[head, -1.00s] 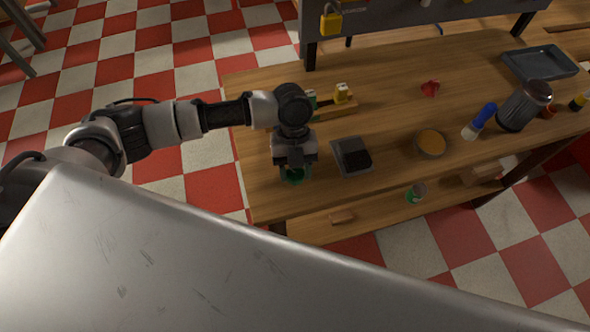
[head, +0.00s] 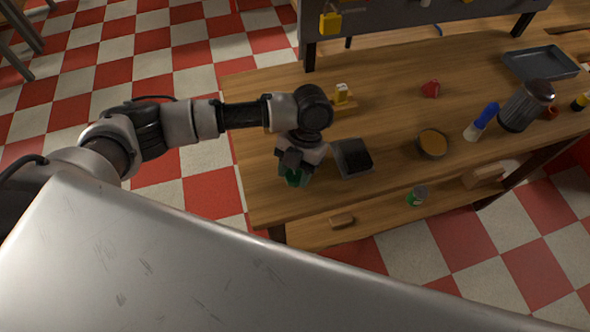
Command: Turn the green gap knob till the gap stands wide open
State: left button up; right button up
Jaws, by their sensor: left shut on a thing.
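A green knob (head: 295,179) shows just below my left gripper (head: 292,170), near the front left of the wooden table. The left gripper points down and is shut on the green knob, hiding much of it. Right of it stands a dark square box (head: 352,157) with a black top. I cannot make out the gap itself or how wide it stands. My right gripper is not in view.
A yellow-topped wooden piece (head: 342,96) sits behind my left wrist. Farther right on the table (head: 390,80) are a red part (head: 430,89), an orange-filled bowl (head: 432,143), a blue-handled brush (head: 485,117), a dark grey canister (head: 525,106) and a grey tray (head: 540,63).

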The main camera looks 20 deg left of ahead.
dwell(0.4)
pick_arm(q)
jog(key=o, duration=0.9)
jog(key=shift+r, duration=0.1)
jog(key=b+v, duration=0.1)
jog(key=v, duration=0.9)
jog(key=shift+w+r+b, duration=0.2)
jog(key=shift+r+b, duration=0.15)
